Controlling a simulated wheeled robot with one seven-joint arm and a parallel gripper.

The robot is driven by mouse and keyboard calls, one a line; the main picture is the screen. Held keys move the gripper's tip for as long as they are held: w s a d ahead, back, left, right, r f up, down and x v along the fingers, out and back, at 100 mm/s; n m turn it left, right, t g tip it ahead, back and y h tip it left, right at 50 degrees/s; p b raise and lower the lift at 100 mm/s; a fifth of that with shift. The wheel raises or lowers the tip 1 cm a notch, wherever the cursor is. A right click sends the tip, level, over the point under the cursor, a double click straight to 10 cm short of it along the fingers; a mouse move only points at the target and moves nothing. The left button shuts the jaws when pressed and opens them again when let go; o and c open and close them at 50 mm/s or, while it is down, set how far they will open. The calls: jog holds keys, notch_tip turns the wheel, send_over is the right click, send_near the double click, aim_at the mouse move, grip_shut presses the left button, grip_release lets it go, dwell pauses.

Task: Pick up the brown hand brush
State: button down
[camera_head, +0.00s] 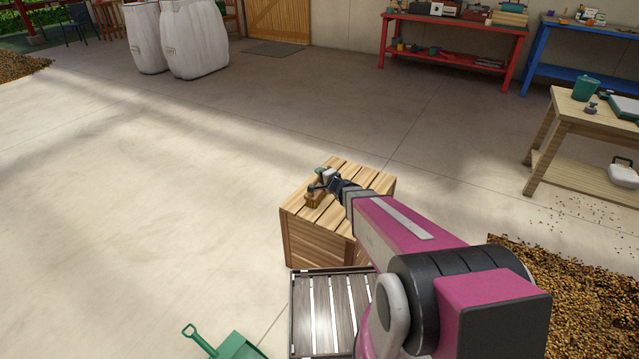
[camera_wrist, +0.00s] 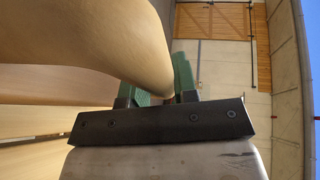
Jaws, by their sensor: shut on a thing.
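The brown hand brush (camera_head: 313,200) is small in the head view, at the top of the slatted wooden crate (camera_head: 304,237), near its left edge. My gripper (camera_head: 322,184) reaches it from the right and is shut on it. In the wrist view, a smooth tan body of the brush (camera_wrist: 115,45) fills the upper left and passes between the green fingertips of my gripper (camera_wrist: 165,85). The fingers partly hide the brush in the head view. I cannot tell whether the brush touches the crate top.
A dark slatted crate (camera_head: 297,312) stands in front of the wooden crate, beside a green dustpan (camera_head: 238,347). Beans (camera_head: 580,300) lie heaped at the right, near a wooden table (camera_head: 565,112). A red bench (camera_head: 455,29) stands behind.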

jog(key=shift+s+r, duration=0.1)
jog(key=shift+r, duration=1.9)
jog(key=w+a+r, duration=0.1)
jog(key=a+r, duration=0.6)
jog(key=a, duration=0.4)
jog(key=shift+w+a, duration=0.15)
jog(key=shift+a, duration=0.15)
